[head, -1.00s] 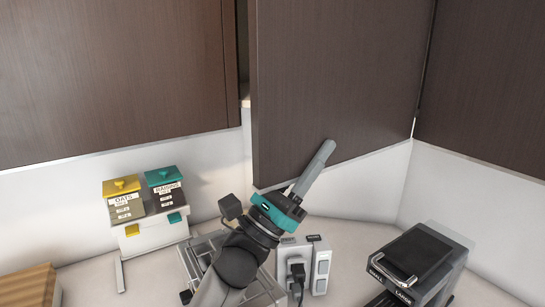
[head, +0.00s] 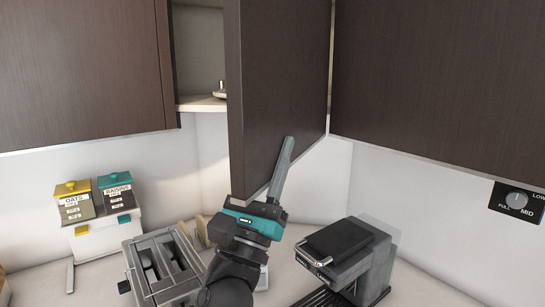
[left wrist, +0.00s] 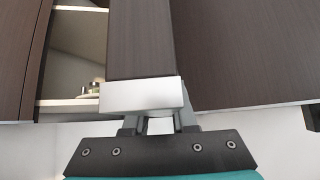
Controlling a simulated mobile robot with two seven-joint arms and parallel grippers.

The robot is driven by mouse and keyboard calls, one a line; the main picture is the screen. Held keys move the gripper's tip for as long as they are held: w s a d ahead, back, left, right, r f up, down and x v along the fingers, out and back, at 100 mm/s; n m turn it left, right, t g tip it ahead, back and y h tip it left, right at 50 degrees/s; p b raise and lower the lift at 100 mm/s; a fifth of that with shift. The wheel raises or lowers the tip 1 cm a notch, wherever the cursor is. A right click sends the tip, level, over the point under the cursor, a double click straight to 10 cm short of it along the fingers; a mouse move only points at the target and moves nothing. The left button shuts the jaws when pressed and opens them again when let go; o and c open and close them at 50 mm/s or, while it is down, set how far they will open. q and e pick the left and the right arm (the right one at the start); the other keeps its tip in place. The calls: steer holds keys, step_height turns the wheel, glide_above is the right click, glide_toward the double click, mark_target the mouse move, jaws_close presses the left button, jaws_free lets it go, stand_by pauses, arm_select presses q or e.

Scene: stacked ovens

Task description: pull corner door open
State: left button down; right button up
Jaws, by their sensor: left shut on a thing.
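The corner door (head: 285,85) is a dark wood cabinet door standing partly open, with the cabinet interior (head: 200,55) showing to its left in the head view. My left gripper (head: 275,175) is shut on the corner door at its lower edge, with one grey finger showing on the door's right face. In the left wrist view, the door's pale bottom edge (left wrist: 142,95) sits against the fingers (left wrist: 155,122), and the door rises above them. The far finger is hidden behind the door in the head view. My right gripper is in neither view.
Closed cabinet doors flank it at left (head: 80,75) and right (head: 440,85). Below, the counter holds oats and raisins containers (head: 95,200), a toaster (head: 155,265) and a black coffee machine (head: 350,255). A shelf (head: 203,103) inside the cabinet holds a small metallic object.

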arm_select(q)
steer(key=shift+f, duration=0.1)
steer(key=c, duration=0.7)
jaws_free()
steer(key=shift+c, duration=0.2)
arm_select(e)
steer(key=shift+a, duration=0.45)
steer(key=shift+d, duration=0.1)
arm_select(q)
steer(key=shift+f, duration=0.1)
steer(key=shift+b+v, duration=3.5)
steer(key=shift+v, duration=4.05)
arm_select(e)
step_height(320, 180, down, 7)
arm_select(q)
steer(key=shift+a, duration=0.1)
